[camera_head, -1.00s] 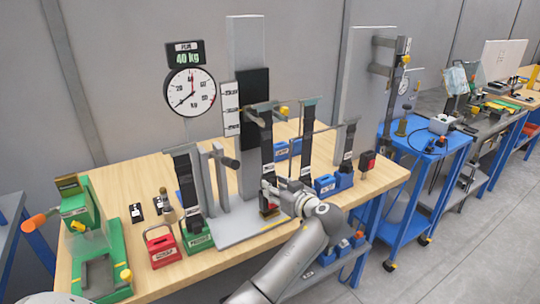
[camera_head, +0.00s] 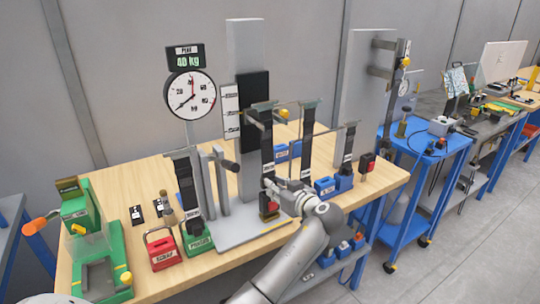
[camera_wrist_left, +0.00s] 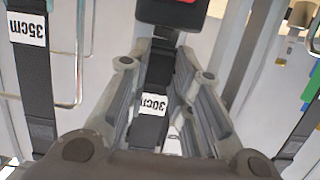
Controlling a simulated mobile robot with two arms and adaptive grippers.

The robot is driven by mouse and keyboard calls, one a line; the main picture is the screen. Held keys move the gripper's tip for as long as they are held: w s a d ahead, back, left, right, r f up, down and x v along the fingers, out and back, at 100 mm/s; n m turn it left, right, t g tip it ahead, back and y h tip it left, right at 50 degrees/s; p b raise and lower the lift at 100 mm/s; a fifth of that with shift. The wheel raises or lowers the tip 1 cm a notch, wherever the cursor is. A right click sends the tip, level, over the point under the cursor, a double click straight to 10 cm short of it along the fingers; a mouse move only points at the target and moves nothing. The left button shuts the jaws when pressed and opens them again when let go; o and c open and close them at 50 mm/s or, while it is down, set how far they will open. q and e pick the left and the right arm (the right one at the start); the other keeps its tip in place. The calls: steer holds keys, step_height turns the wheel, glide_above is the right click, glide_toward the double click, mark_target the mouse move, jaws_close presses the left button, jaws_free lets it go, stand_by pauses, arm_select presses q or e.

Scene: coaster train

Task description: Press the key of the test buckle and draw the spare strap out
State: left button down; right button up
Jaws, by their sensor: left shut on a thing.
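My left gripper (camera_head: 268,186) is at the tall grey test stand, shut on a black strap (camera_head: 267,150) that hangs from the stand's arm. In the left wrist view the strap carries a white 30cm label (camera_wrist_left: 154,104) and runs between my fingers (camera_wrist_left: 160,62). The test buckle (camera_head: 269,208), black with a red key, is just below my gripper in the head view. It shows at the top of the wrist view (camera_wrist_left: 172,12). My right gripper is not in view.
Another strap with a 35cm label (camera_wrist_left: 27,30) hangs close beside my fingers. A red block (camera_head: 162,248) and a green block (camera_head: 198,238) stand left of the stand plate. Blue blocks (camera_head: 325,186) stand to the right.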

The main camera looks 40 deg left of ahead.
arm_select(q)
steer(key=shift+r+p, duration=1)
steer(key=shift+r, duration=1.15)
steer(key=f+b+v, duration=0.1)
steer(key=f+v, duration=0.1)
steer(key=v, duration=0.9)
steer(key=shift+s+d+f, duration=0.2)
steer(key=shift+d+f, duration=0.15)
steer(key=shift+d, duration=0.3)
